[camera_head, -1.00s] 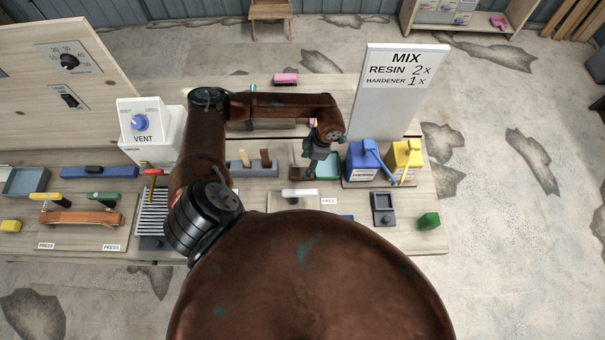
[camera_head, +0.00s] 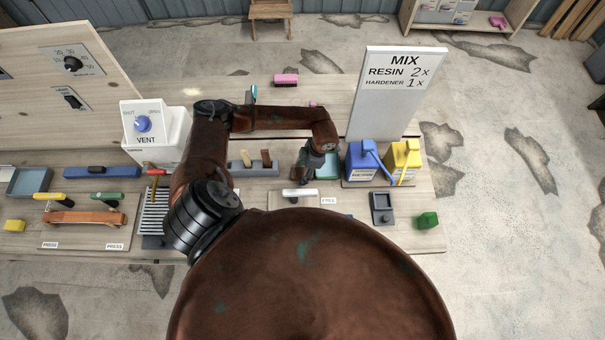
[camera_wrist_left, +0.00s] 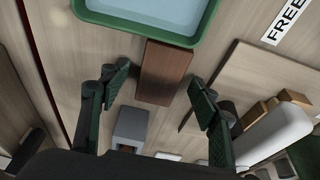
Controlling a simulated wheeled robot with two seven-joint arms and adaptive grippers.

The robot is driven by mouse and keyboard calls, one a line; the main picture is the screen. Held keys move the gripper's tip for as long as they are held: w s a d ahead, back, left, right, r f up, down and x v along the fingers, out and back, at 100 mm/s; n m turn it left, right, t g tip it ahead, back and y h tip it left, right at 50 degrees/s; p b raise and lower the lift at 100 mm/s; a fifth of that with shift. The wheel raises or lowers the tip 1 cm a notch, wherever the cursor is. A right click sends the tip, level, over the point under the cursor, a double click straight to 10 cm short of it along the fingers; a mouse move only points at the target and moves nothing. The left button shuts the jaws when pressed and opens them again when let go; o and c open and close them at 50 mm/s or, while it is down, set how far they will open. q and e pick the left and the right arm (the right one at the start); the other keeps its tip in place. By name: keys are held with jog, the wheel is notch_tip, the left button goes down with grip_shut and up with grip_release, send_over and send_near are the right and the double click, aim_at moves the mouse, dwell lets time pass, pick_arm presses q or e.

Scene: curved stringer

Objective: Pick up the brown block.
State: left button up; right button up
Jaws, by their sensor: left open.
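The brown block (camera_wrist_left: 164,73) lies on the wooden bench in the left wrist view, against or just beside the green-rimmed tray (camera_wrist_left: 124,21). My left gripper (camera_wrist_left: 159,78) is open, with one green finger on each side of the block and a visible gap to both. In the head view my left gripper (camera_head: 304,171) is low over the bench, left of the tray (camera_head: 328,166). The block is hidden there by the gripper or too small to make out. My right gripper is not in view.
A grey holder (camera_wrist_left: 131,126) stands near the left finger; it shows in the head view (camera_head: 253,171) with upright sticks. A white-topped tool (camera_head: 300,193) lies in front. Blue (camera_head: 359,165) and yellow (camera_head: 402,156) containers and the MIX board (camera_head: 388,110) stand to the right.

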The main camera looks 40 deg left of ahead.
pick_arm(q)
jog(key=shift+f, duration=0.2)
jog(key=shift+c, duration=0.2)
jog(key=c, duration=1.2)
jog(key=shift+r, duration=0.15)
jog(key=shift+c, duration=0.2)
